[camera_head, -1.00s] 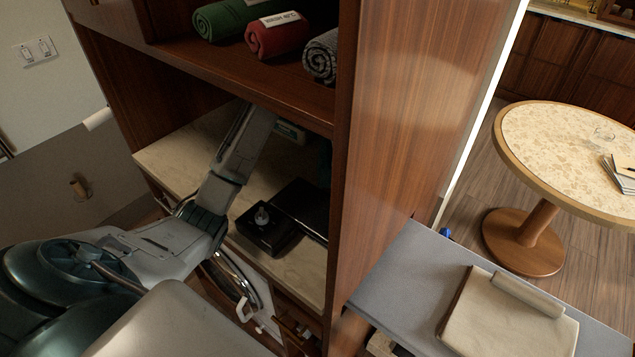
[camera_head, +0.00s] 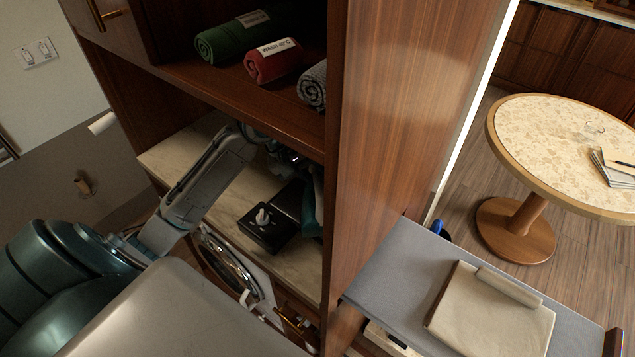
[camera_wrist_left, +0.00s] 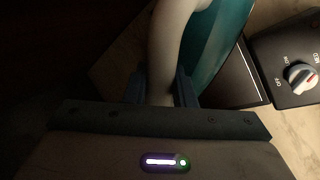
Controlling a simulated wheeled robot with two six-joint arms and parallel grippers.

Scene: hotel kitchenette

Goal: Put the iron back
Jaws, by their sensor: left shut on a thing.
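The iron has a teal body and a pale handle. In the left wrist view the iron (camera_wrist_left: 222,45) fills the upper middle, next to a black unit. In the head view only a teal piece of the iron (camera_head: 309,212) shows in the niche. My left gripper (camera_wrist_left: 160,88) is shut on its handle; in the head view the jaws are mostly hidden under the shelf. The black unit with a white knob (camera_head: 268,232) lies on the pale counter, with a dark flat plate behind it. Whether the iron touches the plate is not clear. My right gripper is not in view.
A shelf with rolled green (camera_head: 229,42), red (camera_head: 272,62) and grey towels hangs low over the counter (camera_head: 185,160). A tall wooden panel (camera_head: 405,110) closes the right side. An ironing board (camera_head: 405,265) with folded cloth and a round table (camera_head: 560,150) stand to the right.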

